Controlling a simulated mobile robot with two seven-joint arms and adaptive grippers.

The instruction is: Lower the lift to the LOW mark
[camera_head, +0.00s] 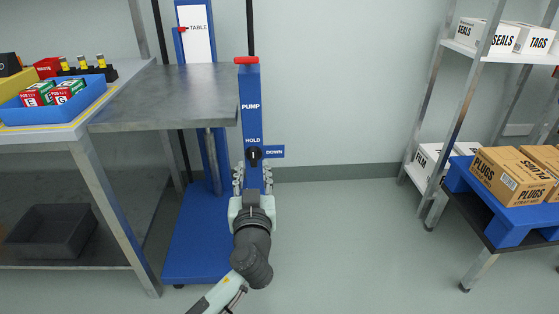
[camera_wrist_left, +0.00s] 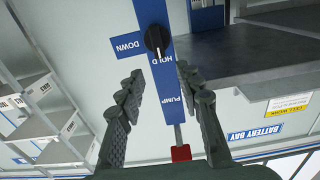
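The lift has a blue mast, a blue base (camera_head: 200,240) and a grey platform (camera_head: 175,95). On its white scale (camera_head: 197,40) the red pointer (camera_head: 181,30) is beside TABLE; no LOW mark is visible. The blue pump post (camera_head: 250,100) carries a black knob (camera_head: 254,153), with HOLD above it and DOWN at its right. In the left wrist view the knob (camera_wrist_left: 157,38) has its white line towards HOLD. My left gripper (camera_head: 253,173) is open and empty, fingers apart, just below the knob in the head view. Contact with the post cannot be told. My right gripper is not in view.
A workbench (camera_head: 60,137) at the left bears a blue tray (camera_head: 55,108) with small boxes. A dark bin (camera_head: 50,230) is beneath it. A blue pallet (camera_head: 510,222) with PLUGS cartons stands at the right, before shelves. The floor between is clear.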

